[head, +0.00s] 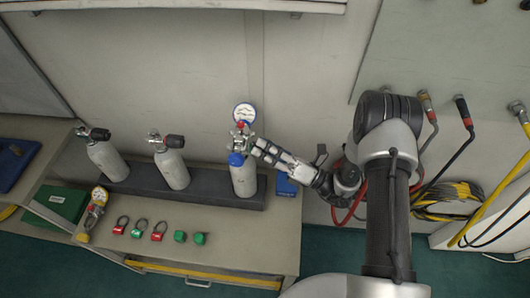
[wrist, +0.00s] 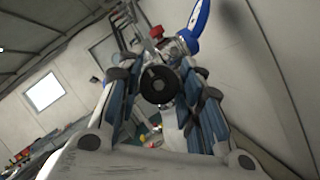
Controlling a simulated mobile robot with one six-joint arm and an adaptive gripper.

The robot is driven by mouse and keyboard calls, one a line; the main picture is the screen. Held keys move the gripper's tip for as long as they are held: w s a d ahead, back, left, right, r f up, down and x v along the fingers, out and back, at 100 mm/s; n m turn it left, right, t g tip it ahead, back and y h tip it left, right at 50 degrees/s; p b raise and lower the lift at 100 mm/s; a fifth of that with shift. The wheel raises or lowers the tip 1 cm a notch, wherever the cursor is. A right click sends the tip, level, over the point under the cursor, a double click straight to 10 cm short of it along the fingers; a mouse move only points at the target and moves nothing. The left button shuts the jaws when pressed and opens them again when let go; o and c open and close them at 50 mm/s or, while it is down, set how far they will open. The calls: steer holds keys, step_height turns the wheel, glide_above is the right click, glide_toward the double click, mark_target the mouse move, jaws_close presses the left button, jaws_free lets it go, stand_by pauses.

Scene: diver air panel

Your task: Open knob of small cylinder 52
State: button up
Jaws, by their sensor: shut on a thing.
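A small grey cylinder (head: 243,180) with a blue collar stands upright at the right end of the dark rack; I cannot read a number on it. A round gauge (head: 244,113) with a blue rim sits above its valve. My gripper (head: 256,147) reaches in from the right at valve height. In the wrist view a round black knob (wrist: 158,84) lies between the fingers, and my gripper (wrist: 160,92) is shut on it. A red cap (wrist: 156,32) and the blue gauge edge (wrist: 200,22) show behind the knob. The fingers partly hide the valve in the head view.
Two more grey cylinders (head: 107,161) (head: 172,169) with black knobs stand to the left in the dark rack (head: 213,192). Red and green tags (head: 158,231) lie on the bench front. Hoses (head: 455,200) hang on the right wall. The wall is close behind the cylinders.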

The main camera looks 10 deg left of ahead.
steer(key=shift+n+g+y+b, duration=0.4)
steer(key=shift+n+g+b, duration=0.25)
steer(key=shift+n, duration=0.9)
steer(key=shift+n+g+y+b, duration=0.4)
steer(key=shift+n+g, duration=0.45)
steer(key=shift+n, duration=0.7)
steer(key=o, duration=1.1)
steer(key=shift+c, duration=0.2)
steer(key=w+v, duration=0.1)
steer(key=v, duration=1.1)
steer(key=shift+s, duration=0.45)
steer(key=shift+r, duration=0.1)
